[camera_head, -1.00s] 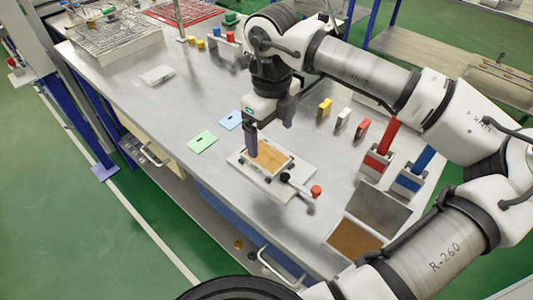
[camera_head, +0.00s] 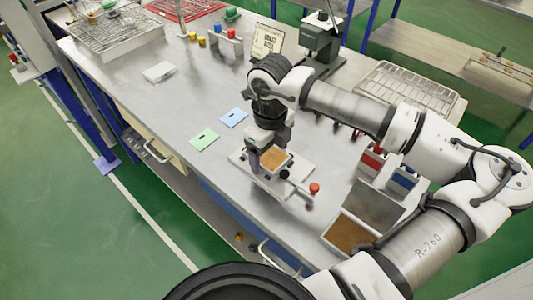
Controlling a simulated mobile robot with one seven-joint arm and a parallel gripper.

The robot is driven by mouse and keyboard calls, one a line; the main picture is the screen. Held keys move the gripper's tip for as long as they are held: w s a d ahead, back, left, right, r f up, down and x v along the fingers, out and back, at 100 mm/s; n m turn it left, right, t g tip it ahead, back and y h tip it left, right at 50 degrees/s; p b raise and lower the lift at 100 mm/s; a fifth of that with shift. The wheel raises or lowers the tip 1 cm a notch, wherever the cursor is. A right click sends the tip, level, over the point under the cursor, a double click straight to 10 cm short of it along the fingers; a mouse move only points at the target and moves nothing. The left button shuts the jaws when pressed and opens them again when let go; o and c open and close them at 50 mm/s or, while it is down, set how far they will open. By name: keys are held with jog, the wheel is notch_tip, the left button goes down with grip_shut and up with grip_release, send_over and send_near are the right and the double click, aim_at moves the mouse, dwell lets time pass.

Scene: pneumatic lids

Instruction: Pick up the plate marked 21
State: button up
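A tan plate (camera_head: 277,161) lies in a pale fixture (camera_head: 300,172) near the front edge of the workbench; in this view no number can be read on it. A green plate (camera_head: 204,139) and a light blue plate (camera_head: 233,118) lie flat to the left, each with a small dark mark too small to read. I cannot tell which plate is marked 21. My gripper (camera_head: 264,158) points down low over the left part of the fixture. One dark finger shows at the tan plate's left side; the other is mostly hidden, so contact and opening are unclear.
A red-knobbed lever (camera_head: 314,188) stands at the fixture's right. A two-part bin (camera_head: 373,208) and red and blue holders are further right. A grey press (camera_head: 320,40), a sign (camera_head: 267,42) and wire baskets stand behind. The bench left of the plates is mostly clear.

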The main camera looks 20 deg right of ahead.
jog(key=c, duration=1)
jog(key=shift+r, duration=0.15)
